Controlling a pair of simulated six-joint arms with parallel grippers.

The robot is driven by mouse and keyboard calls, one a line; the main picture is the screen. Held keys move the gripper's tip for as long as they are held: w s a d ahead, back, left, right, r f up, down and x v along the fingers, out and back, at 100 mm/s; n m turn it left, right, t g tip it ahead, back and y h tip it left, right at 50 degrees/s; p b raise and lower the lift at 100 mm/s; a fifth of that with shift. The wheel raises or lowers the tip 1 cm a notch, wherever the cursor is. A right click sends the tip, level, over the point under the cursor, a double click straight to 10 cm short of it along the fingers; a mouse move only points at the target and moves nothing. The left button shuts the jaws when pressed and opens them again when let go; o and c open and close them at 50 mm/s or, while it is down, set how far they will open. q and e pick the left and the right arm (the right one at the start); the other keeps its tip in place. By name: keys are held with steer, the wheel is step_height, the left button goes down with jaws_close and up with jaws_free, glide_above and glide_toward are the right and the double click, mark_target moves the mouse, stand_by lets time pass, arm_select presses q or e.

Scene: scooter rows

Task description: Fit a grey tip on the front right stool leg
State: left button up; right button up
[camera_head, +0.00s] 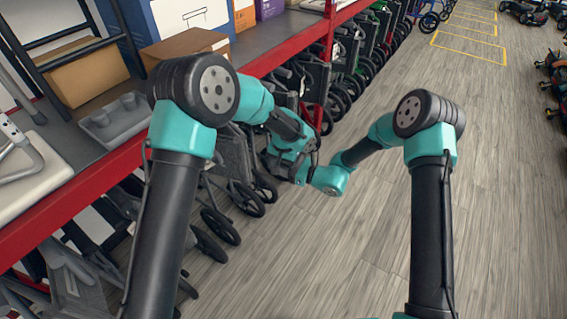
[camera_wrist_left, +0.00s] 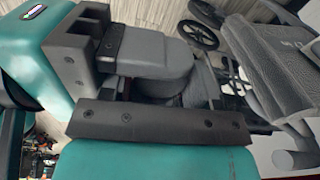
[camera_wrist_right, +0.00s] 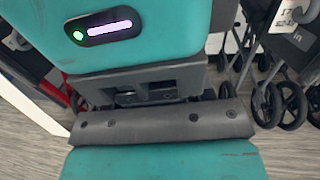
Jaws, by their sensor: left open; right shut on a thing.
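The upturned stool's white seat (camera_head: 45,175) lies on the shelf at the far left, cut off by the picture edge, with grey-white leg tubes (camera_head: 22,140) rising from it. Which leg is front right cannot be told. A grey tray (camera_head: 115,132) beside it holds small grey tips (camera_head: 129,101). My left gripper (camera_head: 288,155) is open beyond the shelf edge, close against my right gripper (camera_wrist_right: 158,100). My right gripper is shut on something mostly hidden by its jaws. A grey rounded piece (camera_wrist_left: 165,75), seemingly a tip, shows between dark jaw parts in the left wrist view.
A cardboard box (camera_head: 187,45) stands behind the tray, another (camera_head: 85,75) at the left behind black frames. The red shelf edge (camera_head: 75,208) runs below. Folded walkers and wheelchairs (camera_head: 235,170) stand under it.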

arm_select(q)
steer(key=c, duration=0.5)
steer(key=shift+c, duration=0.7)
arm_select(e)
steer(key=o, duration=1)
steer(key=v, duration=1.2)
